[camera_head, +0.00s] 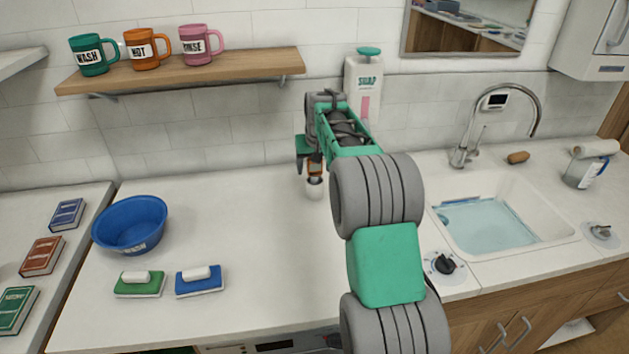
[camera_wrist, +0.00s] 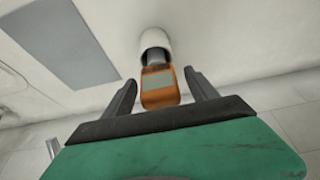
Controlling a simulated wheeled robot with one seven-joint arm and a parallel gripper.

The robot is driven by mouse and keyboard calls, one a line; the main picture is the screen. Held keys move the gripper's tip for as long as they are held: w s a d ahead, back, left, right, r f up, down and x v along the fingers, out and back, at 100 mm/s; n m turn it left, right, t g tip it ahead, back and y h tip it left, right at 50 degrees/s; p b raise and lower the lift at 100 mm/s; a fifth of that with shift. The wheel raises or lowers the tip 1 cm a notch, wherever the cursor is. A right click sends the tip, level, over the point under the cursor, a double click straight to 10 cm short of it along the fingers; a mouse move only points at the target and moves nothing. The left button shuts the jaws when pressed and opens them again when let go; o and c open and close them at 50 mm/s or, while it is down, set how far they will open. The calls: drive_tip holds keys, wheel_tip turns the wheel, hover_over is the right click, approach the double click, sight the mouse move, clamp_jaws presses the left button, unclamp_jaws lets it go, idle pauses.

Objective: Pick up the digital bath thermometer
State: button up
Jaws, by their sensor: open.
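The digital bath thermometer (camera_wrist: 158,92) has an orange body with a grey display. It stands in a small white holder (camera_wrist: 155,40), its narrower grey end inside the opening. In the head view, the thermometer (camera_head: 314,168) is partly hidden by my gripper, above the white holder (camera_head: 314,188) on the counter. My gripper (camera_wrist: 161,92) is open, with one dark finger on each side of the orange body in the wrist view. A gap shows on both sides, so the fingers appear not to touch it.
A soap dispenser (camera_head: 364,80) stands behind my arm. A blue bowl (camera_head: 130,224), a green sponge (camera_head: 138,289) and a blue sponge (camera_head: 200,285) sit on the left. The sink (camera_head: 560,215) is right. Mugs stand on a shelf (camera_head: 200,72). The counter between bowl and holder is clear.

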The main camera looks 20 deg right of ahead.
drive_tip(key=shift+w+f, duration=0.2)
drive_tip(key=shift+f, duration=0.2)
drive_tip(key=shift+c, duration=0.5)
drive_tip(key=c, duration=1.4)
